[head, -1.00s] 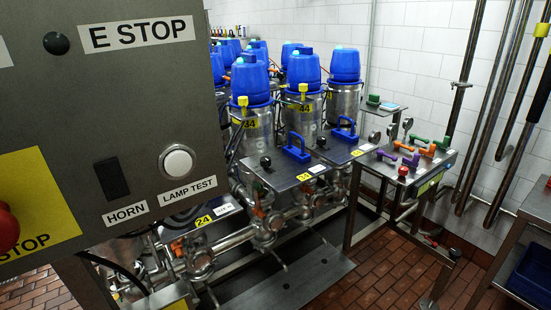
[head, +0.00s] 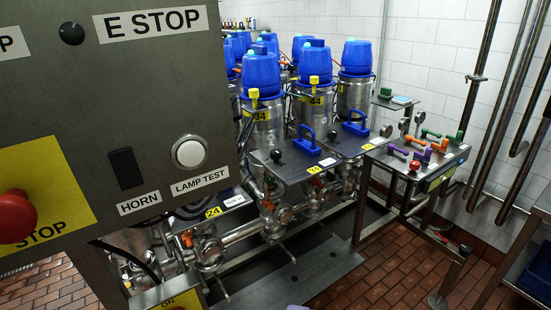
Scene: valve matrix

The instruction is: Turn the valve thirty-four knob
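The valve thirty-four knob seems to be the small black ball knob (head: 276,154) on the left part of a grey metal plate (head: 283,170). A yellow tag (head: 314,170) reading 34 sits on the plate's front edge. A blue handle (head: 307,142) stands upright on the same plate, right of the knob. Behind it is a steel tank with a blue cap (head: 262,77), also marked 34. My gripper is not in view, so its opening and its place relative to the knob are hidden.
A grey control panel (head: 90,120) with a red E stop button (head: 14,216) fills the near left. The neighbouring plate has another black knob (head: 332,135) and blue handle. A small table (head: 375,158) with coloured handles stands right. Brick floor (head: 385,275) is open at front.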

